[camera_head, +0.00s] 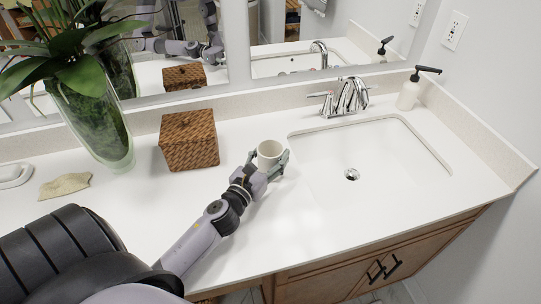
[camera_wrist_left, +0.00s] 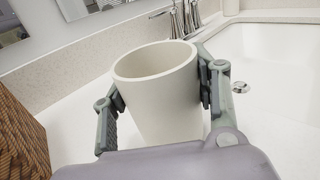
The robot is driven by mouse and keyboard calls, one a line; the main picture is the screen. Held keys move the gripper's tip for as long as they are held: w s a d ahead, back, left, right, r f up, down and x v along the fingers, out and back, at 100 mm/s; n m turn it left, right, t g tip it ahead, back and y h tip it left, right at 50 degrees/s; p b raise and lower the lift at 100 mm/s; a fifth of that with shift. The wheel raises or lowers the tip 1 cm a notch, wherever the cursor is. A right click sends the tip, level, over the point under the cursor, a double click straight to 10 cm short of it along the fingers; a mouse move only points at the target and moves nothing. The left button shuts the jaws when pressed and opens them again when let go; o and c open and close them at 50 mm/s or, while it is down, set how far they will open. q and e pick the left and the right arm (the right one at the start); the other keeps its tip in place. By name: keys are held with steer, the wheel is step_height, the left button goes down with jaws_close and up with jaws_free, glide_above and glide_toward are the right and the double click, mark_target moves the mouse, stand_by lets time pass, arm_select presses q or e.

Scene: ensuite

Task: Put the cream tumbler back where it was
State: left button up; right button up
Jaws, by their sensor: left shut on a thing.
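The cream tumbler (camera_head: 268,151) is at the counter's middle, between the woven box and the sink. In the left wrist view the tumbler (camera_wrist_left: 160,88) is upright, with its open rim up and nothing visible inside. My left gripper (camera_head: 270,162) is shut on it, one finger on each side; the fingers also show in the left wrist view (camera_wrist_left: 162,92). I cannot tell whether the tumbler's base touches the counter. My right gripper is not in view.
A brown woven box (camera_head: 189,140) stands left of the tumbler. The sink (camera_head: 372,160), chrome faucet (camera_head: 350,97) and soap bottle (camera_head: 408,95) are to the right. A glass vase (camera_head: 98,125) with a plant and a folded cloth (camera_head: 65,186) are at left. The front counter is clear.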

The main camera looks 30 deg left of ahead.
arm_select(q)
steer(key=shift+f, duration=0.15)
steer(key=o, duration=1.5)
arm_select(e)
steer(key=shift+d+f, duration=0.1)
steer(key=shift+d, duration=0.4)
arm_select(q)
steer(key=shift+s, duration=0.15)
steer(key=s+b, duration=0.1)
steer(key=s, duration=0.2)
steer(key=s+b, duration=0.1)
steer(key=s, duration=0.3)
steer(key=s+d+b, duration=0.1)
steer(key=s, duration=0.3)
steer(key=shift+s+r, duration=0.2)
steer(key=shift+s, duration=0.2)
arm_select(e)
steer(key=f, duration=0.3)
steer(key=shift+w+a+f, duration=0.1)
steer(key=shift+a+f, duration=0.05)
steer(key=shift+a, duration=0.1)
arm_select(q)
steer(key=shift+r, duration=0.1)
